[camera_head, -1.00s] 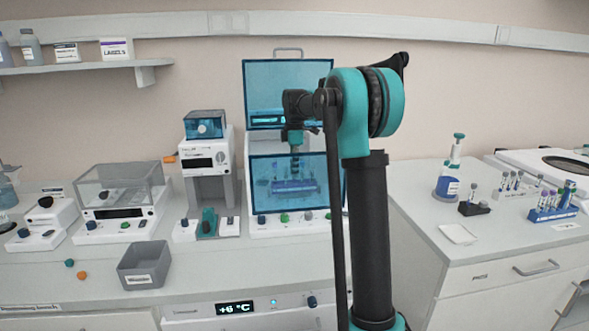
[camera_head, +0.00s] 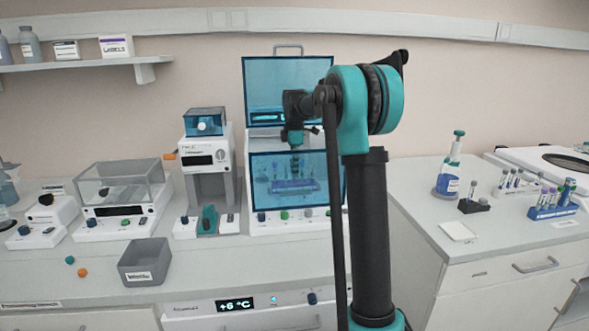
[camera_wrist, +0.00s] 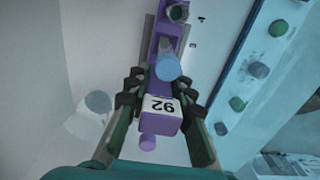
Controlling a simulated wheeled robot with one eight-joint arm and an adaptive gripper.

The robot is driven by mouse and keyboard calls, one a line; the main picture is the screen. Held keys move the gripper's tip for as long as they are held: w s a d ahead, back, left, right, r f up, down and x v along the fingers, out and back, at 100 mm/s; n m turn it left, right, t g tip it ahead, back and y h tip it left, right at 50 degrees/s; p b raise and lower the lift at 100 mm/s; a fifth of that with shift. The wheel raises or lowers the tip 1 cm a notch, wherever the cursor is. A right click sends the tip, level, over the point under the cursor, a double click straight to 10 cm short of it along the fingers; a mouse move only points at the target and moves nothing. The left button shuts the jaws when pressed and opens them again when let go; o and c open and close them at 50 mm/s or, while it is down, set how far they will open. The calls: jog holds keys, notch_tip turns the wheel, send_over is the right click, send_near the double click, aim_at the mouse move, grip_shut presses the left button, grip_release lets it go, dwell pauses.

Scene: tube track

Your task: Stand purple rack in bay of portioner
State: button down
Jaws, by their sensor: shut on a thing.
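The purple rack (camera_wrist: 168,125) bears a "92" label and holds tubes, one with a blue cap. My gripper (camera_wrist: 160,97) is shut on it near the labelled end, with a finger on each side. In the head view the rack (camera_head: 294,186) shows dimly through the tinted front panel of a white machine (camera_head: 290,222) with a raised blue lid, which I take as the portioner. My gripper reaches down behind that panel. Whether the rack's base touches the bay floor, I cannot tell.
The tinted front panel with coloured knobs runs close along the rack's right side in the wrist view. A white device (camera_head: 208,160) stands left of the machine. A grey bin (camera_head: 145,262) sits in front. The right counter holds a blue tube rack (camera_head: 553,212).

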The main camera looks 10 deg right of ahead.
jog(key=c, duration=1.2)
grip_release()
jog(key=shift+r, duration=0.1)
notch_tip(320, 180, up, 12)
jog(key=shift+f, duration=0.1)
